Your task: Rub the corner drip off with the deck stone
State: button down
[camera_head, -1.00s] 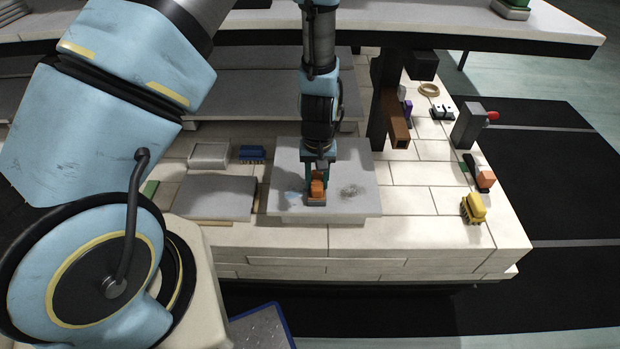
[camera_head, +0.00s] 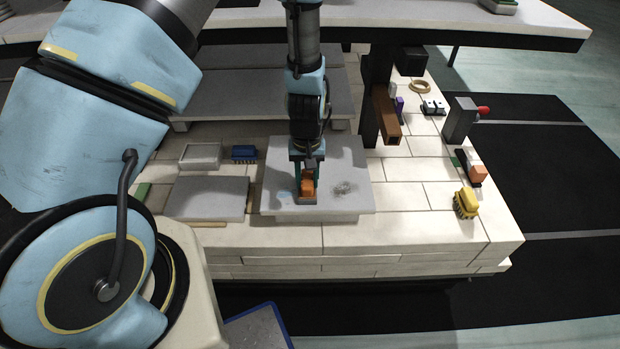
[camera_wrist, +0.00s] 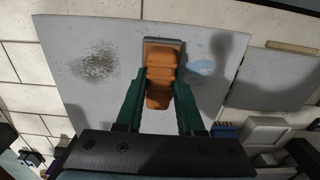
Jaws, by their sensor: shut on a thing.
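My gripper (camera_head: 306,178) is shut on the deck stone (camera_head: 308,188), a block with an orange grip and a grey base. In the wrist view, the green fingers of my gripper (camera_wrist: 160,92) clasp the orange sides of the deck stone (camera_wrist: 160,78). The stone is at the grey kiln shelf (camera_head: 345,155), near its front edge; contact is hard to tell. A pale blue drip (camera_wrist: 200,67) lies just right of the stone in the wrist view, left of it in the head view (camera_head: 283,195). A dark speckled patch (camera_wrist: 93,62) lies on the other side.
A second grey slab (camera_head: 205,197) lies left of the shelf. Behind are a pale tray (camera_head: 200,155) and a blue brush (camera_head: 244,153). A brown beam (camera_head: 386,117) and dark post stand right of the shelf.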

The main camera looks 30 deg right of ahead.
jog(key=shift+w+a, duration=0.35)
jog(key=shift+a, duration=0.45)
jog(key=shift+w+a, duration=0.4)
jog(key=shift+a, duration=0.4)
jog(key=shift+w+a, duration=0.35)
jog(key=shift+a, duration=0.45)
jog(key=shift+w+a+b, duration=0.2)
jog(key=shift+w+a, duration=0.2)
jog(key=shift+a, duration=0.5)
jog(key=shift+w+a+b, duration=0.15)
jog(key=shift+w+a, duration=0.3)
jog(key=shift+a, duration=0.45)
jog(key=shift+w+a+b, duration=0.2)
jog(key=shift+w+a, duration=0.2)
jog(key=shift+a, duration=0.5)
jog(key=shift+r, duration=0.1)
notch_tip(320, 180, up, 7)
jog(key=p, duration=0.5)
